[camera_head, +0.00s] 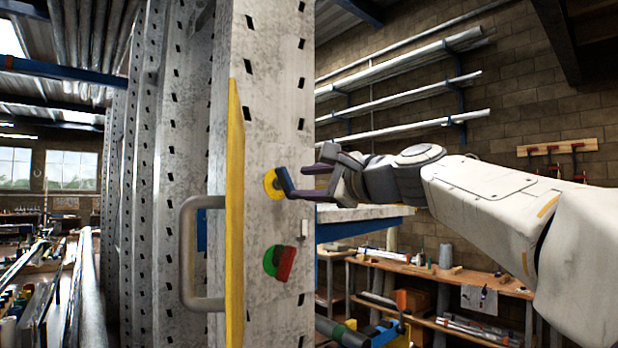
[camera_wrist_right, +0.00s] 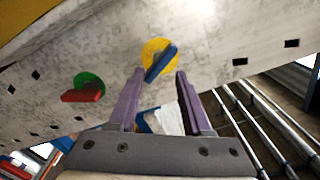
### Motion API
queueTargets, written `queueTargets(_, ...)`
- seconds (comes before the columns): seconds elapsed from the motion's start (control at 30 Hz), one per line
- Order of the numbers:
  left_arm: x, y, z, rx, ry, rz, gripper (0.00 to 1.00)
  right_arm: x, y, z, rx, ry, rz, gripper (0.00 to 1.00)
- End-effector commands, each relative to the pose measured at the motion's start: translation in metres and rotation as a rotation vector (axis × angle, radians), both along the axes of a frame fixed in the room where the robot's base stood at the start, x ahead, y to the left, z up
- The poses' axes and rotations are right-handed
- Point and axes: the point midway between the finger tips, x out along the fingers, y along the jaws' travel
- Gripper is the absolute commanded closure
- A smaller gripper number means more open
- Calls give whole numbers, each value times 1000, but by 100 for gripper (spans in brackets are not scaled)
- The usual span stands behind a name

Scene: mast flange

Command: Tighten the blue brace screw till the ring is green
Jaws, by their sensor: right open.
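The blue brace screw (camera_head: 285,181) is a blue bar handle in front of a yellow ring (camera_head: 270,184) on the perforated grey mast face. In the right wrist view the blue screw (camera_wrist_right: 161,63) stands tilted on its yellow ring (camera_wrist_right: 151,50). My right gripper (camera_head: 308,178) is open right beside the screw. In the wrist view the purple fingers of that gripper (camera_wrist_right: 159,76) point at the mast, with the blue handle between or just beyond their tips; I cannot tell which. My left gripper is not in view.
A red handle (camera_head: 286,265) on a green ring (camera_head: 269,260) sits lower on the same mast face. A yellow strip (camera_head: 235,210) and a grey grab handle (camera_head: 187,250) stand along the mast's left edge. A workbench (camera_head: 450,275) with tools is behind on the right.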

Motion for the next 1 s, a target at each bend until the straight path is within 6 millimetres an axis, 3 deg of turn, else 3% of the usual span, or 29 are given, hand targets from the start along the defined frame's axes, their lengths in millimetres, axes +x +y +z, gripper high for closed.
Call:
queueTargets(0.1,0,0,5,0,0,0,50,-2,-1,1,224,163,-2,51)
queueTargets(0.3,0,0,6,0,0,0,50,-2,-2,0,428,312,-3,51)
queueTargets(0.57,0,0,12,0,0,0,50,7,5,1,451,330,-3,51)
queueTargets(1.0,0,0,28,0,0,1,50,43,31,1,449,328,-3,51)
